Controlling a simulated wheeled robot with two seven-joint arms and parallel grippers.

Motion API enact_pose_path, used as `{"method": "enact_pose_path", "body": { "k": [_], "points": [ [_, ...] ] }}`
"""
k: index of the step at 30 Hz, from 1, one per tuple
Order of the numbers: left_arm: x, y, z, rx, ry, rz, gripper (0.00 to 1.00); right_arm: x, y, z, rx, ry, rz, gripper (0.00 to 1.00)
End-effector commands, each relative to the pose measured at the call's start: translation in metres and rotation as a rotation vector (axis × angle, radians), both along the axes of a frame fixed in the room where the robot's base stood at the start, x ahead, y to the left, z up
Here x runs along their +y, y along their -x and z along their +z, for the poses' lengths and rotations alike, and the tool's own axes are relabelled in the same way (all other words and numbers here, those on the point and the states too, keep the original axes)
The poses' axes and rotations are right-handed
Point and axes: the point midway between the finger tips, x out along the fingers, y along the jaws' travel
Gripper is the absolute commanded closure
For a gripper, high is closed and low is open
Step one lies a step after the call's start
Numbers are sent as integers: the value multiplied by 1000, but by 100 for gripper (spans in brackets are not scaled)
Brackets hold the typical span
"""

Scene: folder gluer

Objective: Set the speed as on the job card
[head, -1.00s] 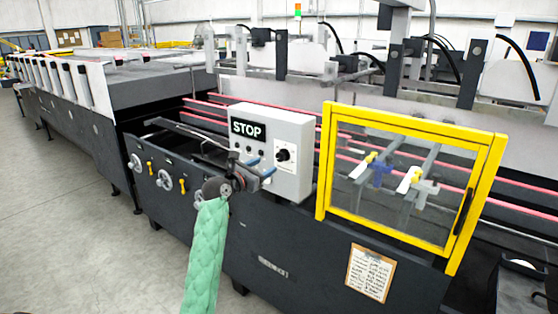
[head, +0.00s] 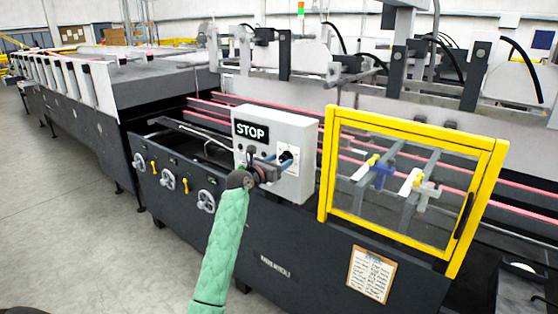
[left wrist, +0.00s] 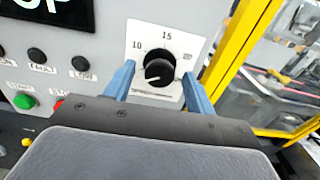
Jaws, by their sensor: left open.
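The speed dial (left wrist: 159,72) is a black round knob with a pale pointer line on a white scale plate; 10 and 15 are readable in the left wrist view. The pointer aims to the left, below the 10 mark. My left gripper (left wrist: 160,85) is open, its two blue fingers on either side of the knob with gaps; contact is not visible. In the head view the left gripper (head: 278,163) is at the grey control box (head: 305,128), partly covering the knob. The job card (head: 371,273) is clipped low on the machine's front; its writing is too small to read.
A STOP sign (head: 250,132) is on the box. Green (left wrist: 24,101) and red buttons and black buttons sit left of the knob. A yellow-framed guard (head: 410,185) stands close on the right. Handwheels (head: 206,200) are at the lower left. The floor at left is clear.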

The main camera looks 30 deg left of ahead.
Motion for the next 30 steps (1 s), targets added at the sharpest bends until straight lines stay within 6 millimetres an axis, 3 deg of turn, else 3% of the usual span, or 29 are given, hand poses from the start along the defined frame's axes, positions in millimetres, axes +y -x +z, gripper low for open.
{"method": "enact_pose_path", "body": {
  "k": [9, 16, 25, 30],
  "points": [
    [0, -2, -1, 1, 0, 0, 45, 0, 0, -2, -1, 1, 1, 42],
    [0, -2, -1, 1, 0, 0, 88, 0, -1, -2, -1, 1, 1, 42],
    [0, -2, 0, -1, -32, 0, 88, -1, 0, -1, -5, 0, 1, 42],
    [-1, -3, 1, -8, -112, -1, 88, -3, 5, -11, -6, 3, 1, 42]
  ]
}}
